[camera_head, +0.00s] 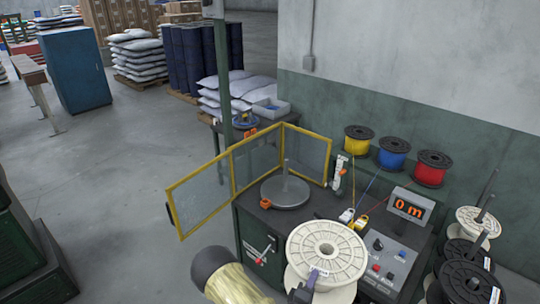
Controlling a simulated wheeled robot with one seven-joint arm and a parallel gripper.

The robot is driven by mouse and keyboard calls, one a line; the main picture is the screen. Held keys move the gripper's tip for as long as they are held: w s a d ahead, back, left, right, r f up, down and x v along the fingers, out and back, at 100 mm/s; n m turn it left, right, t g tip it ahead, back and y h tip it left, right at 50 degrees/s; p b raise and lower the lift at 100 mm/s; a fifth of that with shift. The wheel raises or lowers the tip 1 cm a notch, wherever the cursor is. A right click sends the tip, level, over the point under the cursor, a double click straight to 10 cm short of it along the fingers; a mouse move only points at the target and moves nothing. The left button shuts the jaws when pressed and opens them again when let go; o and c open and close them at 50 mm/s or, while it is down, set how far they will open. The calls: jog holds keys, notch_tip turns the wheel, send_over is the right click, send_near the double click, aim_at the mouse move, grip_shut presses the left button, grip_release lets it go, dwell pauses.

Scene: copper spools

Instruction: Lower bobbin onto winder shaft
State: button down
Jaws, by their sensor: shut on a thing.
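The winder shaft (286,172) is a thin upright grey pin on a round grey plate (272,198), on top of the dark winder bench. Nothing sits on the shaft. The white bobbin (341,236) is in the front middle, its pale top flange with a centre hole facing up. My gripper (308,287) is at the bobbin's near edge, shut on it; the fingers are only partly visible. The bobbin is nearer to me than the shaft and to its right, apart from it. Its lower part is partly cut off by the frame's bottom edge.
A yellow-framed clear guard (232,168) stands open around the plate's left and back. Yellow, blue and red wire spools (393,154) are behind on the right. A display reading 0 m (408,208) and a control panel (388,257) are right. White and black spools (466,252) stack at far right.

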jog(key=f+n+t+y+b, duration=0.1)
jog(key=f+n+y+b, duration=0.1)
jog(key=f+y+b, duration=0.1)
jog(key=f+n+t+y+b, duration=0.1)
jog(key=f+n+y+b, duration=0.1)
jog(key=f, duration=0.3)
jog(key=a+f+n+y+b, duration=0.1)
jog(key=f+y+b, duration=0.2)
jog(key=f, duration=0.2)
jog(key=shift+f+n+t+y+b, duration=0.1)
jog(key=shift+n+t+y+b, duration=0.2)
jog(key=shift+n+t, duration=0.1)
jog(key=shift+s+a+f+n+y+b, duration=0.1)
jog(key=shift+s+f+n+y+b, duration=0.1)
jog(key=shift+f+n+y+b, duration=0.25)
jog(key=shift+w, duration=0.15)
